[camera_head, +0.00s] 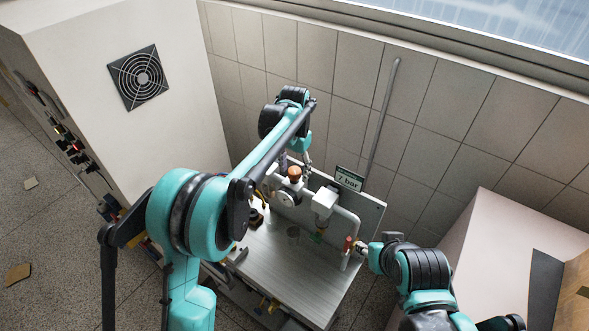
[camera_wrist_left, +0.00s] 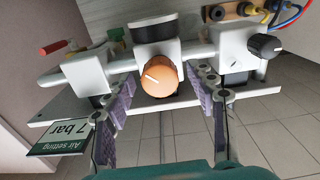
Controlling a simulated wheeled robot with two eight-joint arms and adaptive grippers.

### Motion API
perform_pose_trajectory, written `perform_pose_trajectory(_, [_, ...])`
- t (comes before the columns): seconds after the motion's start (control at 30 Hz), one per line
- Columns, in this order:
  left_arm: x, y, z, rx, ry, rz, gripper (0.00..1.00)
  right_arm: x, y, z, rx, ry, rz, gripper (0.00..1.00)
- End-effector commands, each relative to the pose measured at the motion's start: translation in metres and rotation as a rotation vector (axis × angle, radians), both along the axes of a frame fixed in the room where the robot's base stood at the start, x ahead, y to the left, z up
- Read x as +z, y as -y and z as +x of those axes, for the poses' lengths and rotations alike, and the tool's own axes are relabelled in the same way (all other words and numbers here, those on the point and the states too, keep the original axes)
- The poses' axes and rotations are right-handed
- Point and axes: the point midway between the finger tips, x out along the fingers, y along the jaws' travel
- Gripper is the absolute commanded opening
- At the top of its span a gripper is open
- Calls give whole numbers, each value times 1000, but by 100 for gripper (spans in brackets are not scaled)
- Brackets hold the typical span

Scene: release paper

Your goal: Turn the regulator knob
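The orange regulator knob (camera_head: 294,173) sits on the white pipework above the metal bench. In the left wrist view the knob (camera_wrist_left: 158,76) faces me, with a white mark line on its face. My left gripper (camera_head: 297,162) is at the knob. In the left wrist view its purple-padded fingers stand apart on either side of the knob, with gaps showing, so it is open. A green sign reading "Air setting 7 bar" (camera_wrist_left: 66,137) hangs to the left there. My right gripper (camera_head: 362,247) is by the red valve handle (camera_head: 348,243); its fingers are too small to read.
A round gauge (camera_head: 287,199) sits below the knob, and a black knob (camera_wrist_left: 264,46) is at the right in the wrist view. A large white cabinet (camera_head: 110,100) stands left, a tiled wall (camera_head: 440,130) behind, and a pale box (camera_head: 510,240) right.

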Motion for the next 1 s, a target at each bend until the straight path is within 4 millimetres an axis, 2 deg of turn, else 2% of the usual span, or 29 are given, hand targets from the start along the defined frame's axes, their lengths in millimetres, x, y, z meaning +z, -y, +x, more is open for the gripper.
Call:
perform_pose_trajectory(0.17, [1,0,0,0,0,0,56,0,0,0,0,0,0,40])
perform_pose_trajectory(0.27, [10,0,0,0,0,0,56,0,0,0,0,0,0,40])
perform_pose_trajectory(0.7, [98,0,0,0,0,0,56,0,0,0,0,0,0,40])
perform_pose_trajectory(0.83, [113,0,0,0,0,0,56,0,0,0,0,0,0,40])
perform_pose_trajectory(1.0, [120,0,0,0,0,0,56,0,0,0,0,0,0,40])
